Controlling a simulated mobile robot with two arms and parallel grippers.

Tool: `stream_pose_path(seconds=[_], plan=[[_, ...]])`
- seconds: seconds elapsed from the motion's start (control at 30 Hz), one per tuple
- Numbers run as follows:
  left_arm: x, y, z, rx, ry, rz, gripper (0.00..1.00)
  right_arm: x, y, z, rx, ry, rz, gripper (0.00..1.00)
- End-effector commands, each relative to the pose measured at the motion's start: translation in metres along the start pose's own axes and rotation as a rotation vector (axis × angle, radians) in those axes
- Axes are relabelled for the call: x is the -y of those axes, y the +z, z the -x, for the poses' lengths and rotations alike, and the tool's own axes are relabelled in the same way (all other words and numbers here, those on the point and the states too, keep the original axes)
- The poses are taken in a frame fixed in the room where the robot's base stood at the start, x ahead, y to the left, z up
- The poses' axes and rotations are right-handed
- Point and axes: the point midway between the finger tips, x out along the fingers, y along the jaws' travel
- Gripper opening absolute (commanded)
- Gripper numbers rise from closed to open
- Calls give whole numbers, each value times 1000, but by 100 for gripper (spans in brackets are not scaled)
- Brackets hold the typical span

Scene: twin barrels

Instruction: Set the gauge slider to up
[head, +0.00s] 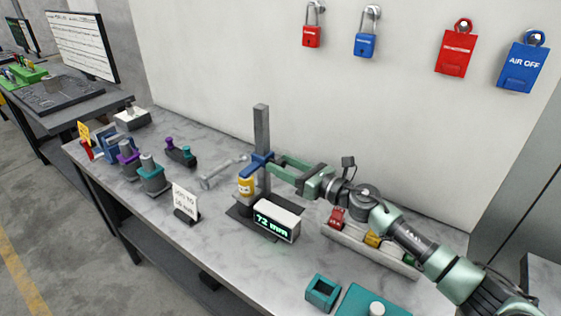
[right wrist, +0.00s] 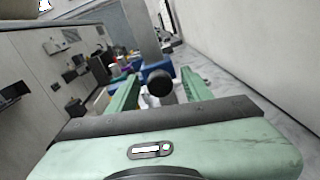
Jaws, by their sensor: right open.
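The height gauge has a grey upright column (head: 262,135) with a blue slider (head: 256,162) partway up it. A display (head: 276,221) at its foot reads 72 mm. A yellow part (head: 247,187) is below the slider. My right gripper (head: 273,167) is open at the slider's right side. In the right wrist view the green fingers (right wrist: 159,84) stand either side of a round black knob (right wrist: 160,82), with the blue slider (right wrist: 156,68) behind it. I cannot tell whether either finger touches the knob. My left gripper is not in view.
A white card (head: 185,199) stands left of the gauge. A grey tray (head: 397,262) with red and yellow parts lies under my right arm. Teal blocks (head: 322,291) are at the front. Purple and teal parts (head: 152,178) stand at the left. The wall is close behind.

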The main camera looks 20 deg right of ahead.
Motion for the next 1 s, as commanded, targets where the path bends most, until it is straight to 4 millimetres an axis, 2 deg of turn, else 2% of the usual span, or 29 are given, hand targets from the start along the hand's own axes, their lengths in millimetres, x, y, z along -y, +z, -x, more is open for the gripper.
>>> stream_pose_path(seconds=[0.1, 0.37, 0.4, 0.57, 0.6, 1.0], plan=[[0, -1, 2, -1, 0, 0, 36, 0, 0, -9, 0, 1, 0, 50], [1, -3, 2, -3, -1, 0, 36, 0, -1, -11, -1, 0, 1, 50], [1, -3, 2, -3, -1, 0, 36, 0, -1, -11, -1, 0, 1, 47], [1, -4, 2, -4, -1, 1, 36, 0, -1, -10, -1, 0, 1, 3], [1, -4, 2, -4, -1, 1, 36, 0, -1, -10, -1, 0, 1, 0], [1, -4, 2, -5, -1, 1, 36, 0, 0, -10, -1, -1, 1, 0]])
